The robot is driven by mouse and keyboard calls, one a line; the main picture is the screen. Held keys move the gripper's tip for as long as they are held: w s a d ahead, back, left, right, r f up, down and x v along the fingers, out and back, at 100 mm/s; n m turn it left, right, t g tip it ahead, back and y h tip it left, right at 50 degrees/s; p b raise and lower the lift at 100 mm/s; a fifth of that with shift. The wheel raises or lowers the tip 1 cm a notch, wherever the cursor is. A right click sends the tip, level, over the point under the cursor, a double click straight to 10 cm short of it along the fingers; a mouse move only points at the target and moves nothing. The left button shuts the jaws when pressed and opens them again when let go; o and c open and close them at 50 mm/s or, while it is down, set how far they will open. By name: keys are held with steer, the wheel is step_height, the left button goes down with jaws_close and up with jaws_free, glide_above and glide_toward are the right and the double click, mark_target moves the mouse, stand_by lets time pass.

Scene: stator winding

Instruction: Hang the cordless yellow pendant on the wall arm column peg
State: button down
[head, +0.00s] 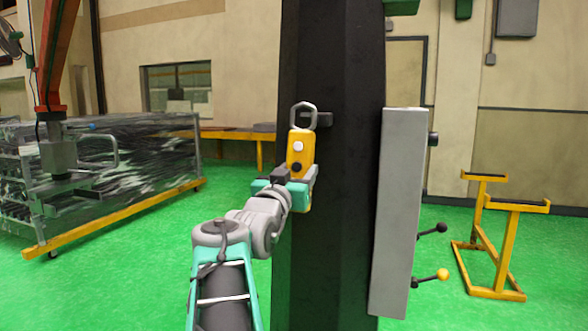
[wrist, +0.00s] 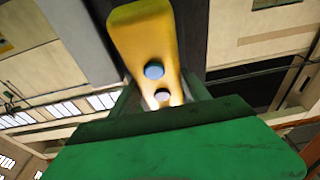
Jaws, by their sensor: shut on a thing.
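The yellow pendant (head: 300,147) is upright in my gripper (head: 295,188), with a white button and a black button on its face and a grey ring (head: 303,115) on top. No cord shows on it. My gripper is shut on its lower part. The dark column (head: 335,230) stands behind it. A dark peg (head: 324,119) sticks out from the column at the ring's height. The ring overlaps the peg in the head view; I cannot tell whether the peg is through it. In the wrist view the pendant (wrist: 148,45) rises from between the jaws (wrist: 158,105).
A grey box (head: 397,210) with levers is mounted at the column's right side. A yellow stand (head: 497,235) stands to the right. A wrapped rack (head: 95,185) with a yellow base is at the left. Green floor is open between the rack and column.

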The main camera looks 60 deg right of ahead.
steer(key=w+d+f+p, duration=0.1)
steer(key=d+f+p, duration=0.1)
steer(key=d, duration=0.5)
steer(key=shift+d, duration=0.25)
stand_by(0.5)
steer(key=shift+w, duration=0.1)
steer(key=shift+r, duration=0.1)
